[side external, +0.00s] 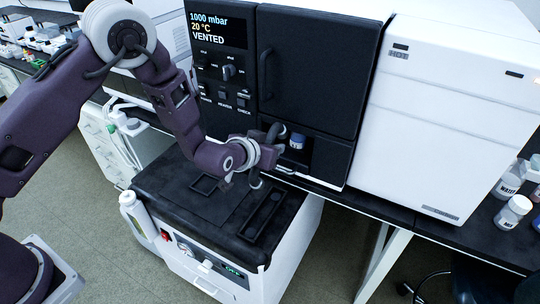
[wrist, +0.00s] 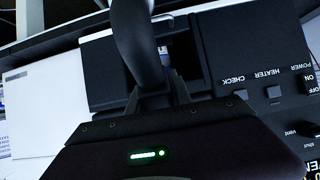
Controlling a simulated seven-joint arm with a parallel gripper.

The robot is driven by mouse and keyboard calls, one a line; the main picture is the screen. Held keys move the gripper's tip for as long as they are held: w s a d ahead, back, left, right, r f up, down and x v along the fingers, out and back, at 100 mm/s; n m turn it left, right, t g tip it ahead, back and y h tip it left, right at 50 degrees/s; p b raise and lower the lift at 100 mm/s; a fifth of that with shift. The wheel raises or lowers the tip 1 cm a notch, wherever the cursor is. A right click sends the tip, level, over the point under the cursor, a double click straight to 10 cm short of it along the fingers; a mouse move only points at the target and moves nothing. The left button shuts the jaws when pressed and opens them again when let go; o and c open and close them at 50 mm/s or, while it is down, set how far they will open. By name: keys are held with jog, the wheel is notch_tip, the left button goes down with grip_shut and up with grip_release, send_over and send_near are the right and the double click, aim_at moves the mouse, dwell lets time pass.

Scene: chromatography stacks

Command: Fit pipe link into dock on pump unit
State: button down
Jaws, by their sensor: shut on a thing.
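My gripper (side external: 266,153) is in front of the black oven's lower niche, above the back edge of the pump unit (side external: 237,268). It is shut on a dark curved pipe link (wrist: 138,38), which rises between the fingers (wrist: 160,97) in the wrist view. In the side view the link (side external: 273,132) is small and partly hidden by my gripper. The pump unit is a white box with a black top, a gauge and a red switch on its front. Its top has a square recess (side external: 204,184) and a long recess (side external: 263,216). I cannot tell which part is the dock.
The black oven (side external: 310,75) reads 1000 mbar, 20 °C, VENTED. A blue-capped bottle (side external: 297,142) stands in its niche, close to my gripper. A white instrument (side external: 450,110) stands right of it. A white bottle (side external: 136,214) hangs on the pump unit's left side.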

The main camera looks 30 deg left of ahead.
jog(key=g, duration=0.1)
jog(key=s+r+g, duration=0.1)
jog(key=g, duration=0.2)
jog(key=shift+s+r+g, duration=0.3)
jog(key=shift+s+g, duration=0.05)
jog(key=shift+g, duration=0.85)
jog(key=shift+s+f, duration=0.15)
jog(key=shift+f, duration=10.15)
jog(key=shift+s+a+f, duration=0.1)
jog(key=shift+f, duration=0.25)
